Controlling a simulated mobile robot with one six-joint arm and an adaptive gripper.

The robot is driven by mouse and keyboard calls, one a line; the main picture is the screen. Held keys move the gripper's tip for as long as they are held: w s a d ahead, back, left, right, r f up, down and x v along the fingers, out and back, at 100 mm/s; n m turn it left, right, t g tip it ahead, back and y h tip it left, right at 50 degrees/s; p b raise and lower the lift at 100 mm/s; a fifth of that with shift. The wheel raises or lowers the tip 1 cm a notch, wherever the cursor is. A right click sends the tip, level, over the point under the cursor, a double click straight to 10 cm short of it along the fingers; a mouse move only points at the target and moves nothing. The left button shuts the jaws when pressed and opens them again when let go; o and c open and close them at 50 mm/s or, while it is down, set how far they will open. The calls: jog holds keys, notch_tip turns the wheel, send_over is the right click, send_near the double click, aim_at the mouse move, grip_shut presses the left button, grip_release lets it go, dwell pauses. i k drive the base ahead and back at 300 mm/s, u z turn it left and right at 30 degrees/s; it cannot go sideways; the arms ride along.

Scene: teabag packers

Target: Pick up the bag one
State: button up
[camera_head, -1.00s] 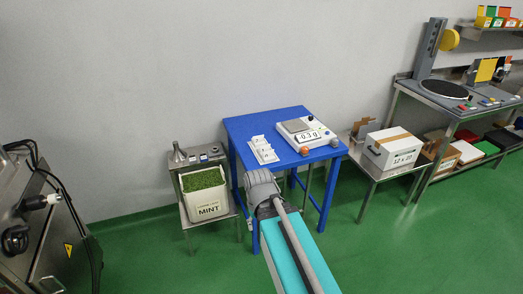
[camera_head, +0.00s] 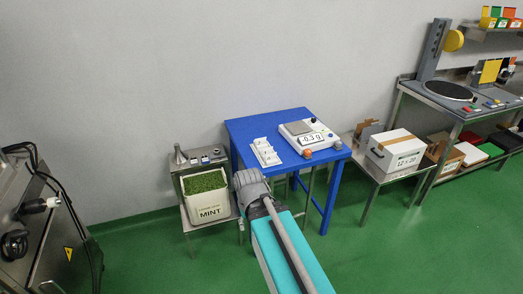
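Several small white bags (camera_head: 266,152) are in a short row on the left part of the blue table (camera_head: 252,125). They are small in the picture, and I cannot read their marks or tell which is bag one. My arm reaches up from the bottom of the view, and its grey rounded joint is in front of and below the table's left front edge. My gripper does not show; I cannot see its fingers or anything held.
A MINT tub (camera_head: 208,197) stands on a low steel stand at left. A white carton (camera_head: 396,150) is on a bench at right.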

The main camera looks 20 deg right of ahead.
aim_at(264, 151)
jog(key=i, duration=0.9)
jog(key=z, duration=0.05)
